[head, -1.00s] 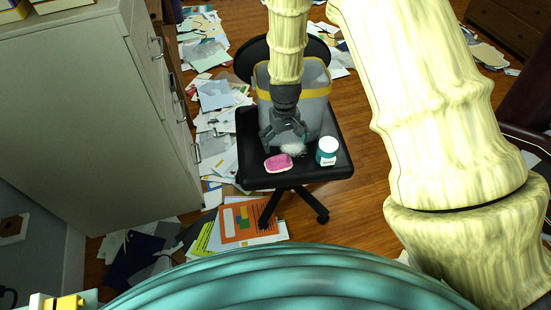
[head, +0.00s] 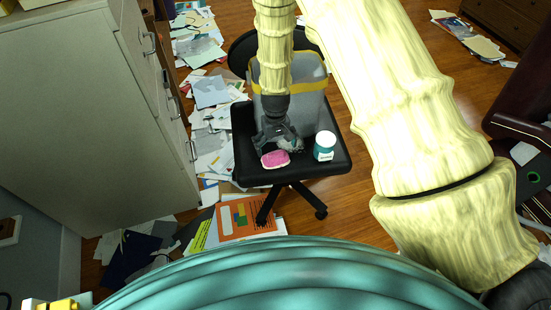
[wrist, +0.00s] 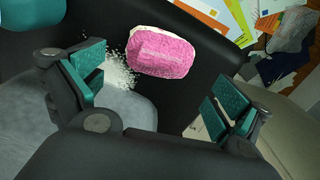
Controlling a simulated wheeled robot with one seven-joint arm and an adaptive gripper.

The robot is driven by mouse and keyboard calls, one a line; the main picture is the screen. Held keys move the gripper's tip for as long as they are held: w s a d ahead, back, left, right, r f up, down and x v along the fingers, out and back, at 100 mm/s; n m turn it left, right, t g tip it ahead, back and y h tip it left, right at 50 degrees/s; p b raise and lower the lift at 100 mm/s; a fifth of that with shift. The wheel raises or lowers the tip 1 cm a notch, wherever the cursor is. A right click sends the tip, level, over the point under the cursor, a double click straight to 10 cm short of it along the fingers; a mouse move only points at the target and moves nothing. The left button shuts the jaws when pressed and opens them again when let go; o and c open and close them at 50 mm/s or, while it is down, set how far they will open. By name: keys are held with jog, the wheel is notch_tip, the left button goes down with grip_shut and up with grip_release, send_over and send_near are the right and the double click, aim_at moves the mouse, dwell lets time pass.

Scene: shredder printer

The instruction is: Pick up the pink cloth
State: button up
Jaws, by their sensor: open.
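The pink cloth (head: 275,159) lies on the black chair seat (head: 300,176), towards its left front. It looks like a small rounded pad with a pale edge. In the wrist view the pink cloth (wrist: 162,51) is ahead of and between the fingers, not touched by them. My gripper (head: 277,140) is just behind and above the cloth in the head view. Its teal-padded fingers stand wide apart with nothing between them in the wrist view (wrist: 158,92). A patch of white powder (wrist: 122,74) lies beside the cloth, near the left finger.
A white-and-teal jar (head: 325,146) stands on the seat right of the cloth. A grey bin with a yellow band (head: 312,85) stands behind my gripper. A filing cabinet (head: 90,110) is at left. Papers (head: 210,92) litter the floor.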

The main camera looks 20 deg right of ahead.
aim_at(276, 153)
jog(key=shift+f, duration=2.65)
jog(key=shift+s, duration=0.1)
jog(key=c, duration=1.7)
jog(key=shift+o, duration=0.2)
jog(key=shift+r, duration=0.1)
jog(key=shift+r, duration=0.25)
jog(key=r, duration=0.3)
jog(key=shift+s+a, duration=0.1)
jog(key=shift+s, duration=0.2)
jog(key=s+a, duration=0.1)
jog(key=s, duration=0.6)
jog(key=s+a+r, duration=0.1)
jog(key=s+a, duration=0.1)
jog(key=s, duration=0.5)
jog(key=shift+s+a+r, duration=0.2)
jog(key=shift+s+a, duration=0.05)
jog(key=shift+s, duration=0.15)
